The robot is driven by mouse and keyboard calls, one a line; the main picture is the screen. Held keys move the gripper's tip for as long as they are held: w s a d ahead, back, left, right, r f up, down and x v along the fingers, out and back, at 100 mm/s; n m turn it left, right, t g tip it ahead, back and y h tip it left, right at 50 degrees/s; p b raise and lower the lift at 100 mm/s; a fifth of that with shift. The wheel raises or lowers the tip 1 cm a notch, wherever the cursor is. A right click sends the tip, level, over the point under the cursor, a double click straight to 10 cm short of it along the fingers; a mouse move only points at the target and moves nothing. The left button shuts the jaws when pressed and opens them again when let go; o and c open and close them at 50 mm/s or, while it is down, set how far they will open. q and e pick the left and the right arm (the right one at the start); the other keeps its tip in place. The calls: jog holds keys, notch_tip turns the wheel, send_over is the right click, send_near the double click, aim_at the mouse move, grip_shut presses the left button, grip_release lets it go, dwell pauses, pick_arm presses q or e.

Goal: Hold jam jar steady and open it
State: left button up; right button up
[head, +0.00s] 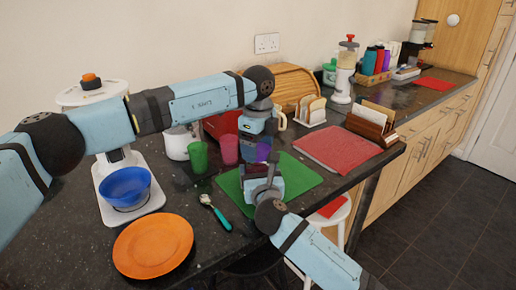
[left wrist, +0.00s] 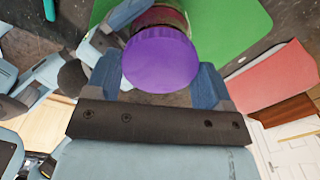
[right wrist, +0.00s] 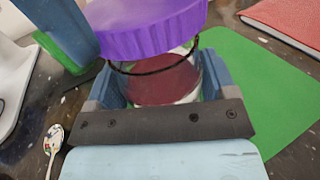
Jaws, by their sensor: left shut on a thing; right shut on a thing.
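The jam jar (right wrist: 165,85) has dark red contents and a dark ring around its top. My right gripper (head: 264,177) is shut on the jar's body, above the green mat (head: 298,172). The purple lid (right wrist: 150,32) is above the jar and looks tilted in the right wrist view, with a gap between it and the dark ring. My left gripper (head: 258,142) comes down from above and is shut on the lid, which fills the space between its fingers in the left wrist view (left wrist: 160,60). In the head view the grippers mostly hide the jar.
A green cup (head: 198,156) and a pink cup (head: 229,149) stand just left of the grippers. A spoon (head: 214,212), an orange plate (head: 153,246) and a scale with a blue bowl (head: 125,186) are further left. A red mat (head: 337,149) lies right.

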pick_arm(q)
jog(key=shift+r, duration=2.05)
pick_arm(e)
jog(key=o, duration=1.7)
jog(key=shift+c, duration=0.2)
jog(key=shift+s, duration=0.1)
